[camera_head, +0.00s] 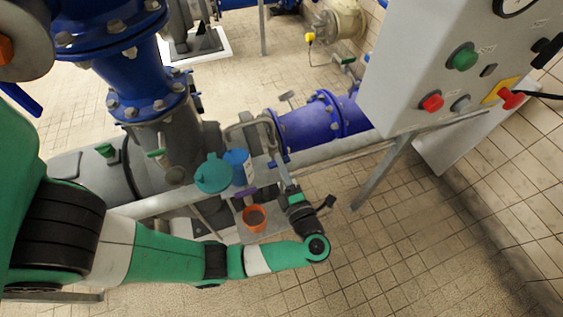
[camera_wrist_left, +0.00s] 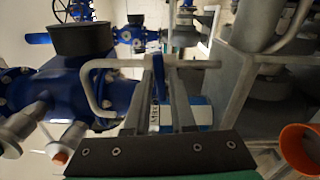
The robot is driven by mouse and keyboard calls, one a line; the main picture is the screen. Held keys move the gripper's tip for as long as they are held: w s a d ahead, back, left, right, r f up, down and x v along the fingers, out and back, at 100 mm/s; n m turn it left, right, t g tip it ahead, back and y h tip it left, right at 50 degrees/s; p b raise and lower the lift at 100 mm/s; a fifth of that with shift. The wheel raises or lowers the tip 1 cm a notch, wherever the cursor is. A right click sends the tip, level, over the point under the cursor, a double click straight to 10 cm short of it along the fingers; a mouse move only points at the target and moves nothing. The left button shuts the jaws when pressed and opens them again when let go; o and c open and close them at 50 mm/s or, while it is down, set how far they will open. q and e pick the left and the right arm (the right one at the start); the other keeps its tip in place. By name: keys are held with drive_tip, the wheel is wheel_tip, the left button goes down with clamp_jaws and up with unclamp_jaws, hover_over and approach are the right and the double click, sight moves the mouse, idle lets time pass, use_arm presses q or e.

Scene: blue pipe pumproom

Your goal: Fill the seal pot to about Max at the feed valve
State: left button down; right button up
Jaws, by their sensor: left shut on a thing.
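My left gripper (camera_head: 277,162) reaches up from its wrist at the pipework. In the left wrist view its two fingers (camera_wrist_left: 168,95) are shut on a narrow blue lever-like piece (camera_wrist_left: 158,76), beside bent grey tubing. A blue container with a white label (camera_head: 241,168) stands on the shelf left of the gripper; its blue side (camera_wrist_left: 198,112) shows behind the fingers. I cannot tell its level. A teal lidded jug (camera_head: 212,175) stands left of it. An orange cup (camera_head: 254,219) with dark inside stands nearer; its rim (camera_wrist_left: 300,148) shows lower right. My right gripper is not in view.
A control box (camera_head: 440,60) with several buttons hangs at right. Tiled floor (camera_head: 420,250) is open at front right.

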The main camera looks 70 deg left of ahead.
use_arm(q)
drive_tip(key=shift+m, duration=0.4)
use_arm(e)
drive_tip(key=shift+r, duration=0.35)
use_arm(q)
drive_tip(key=c, duration=0.9)
unclamp_jaws()
drive_tip(key=shift+d, duration=0.1)
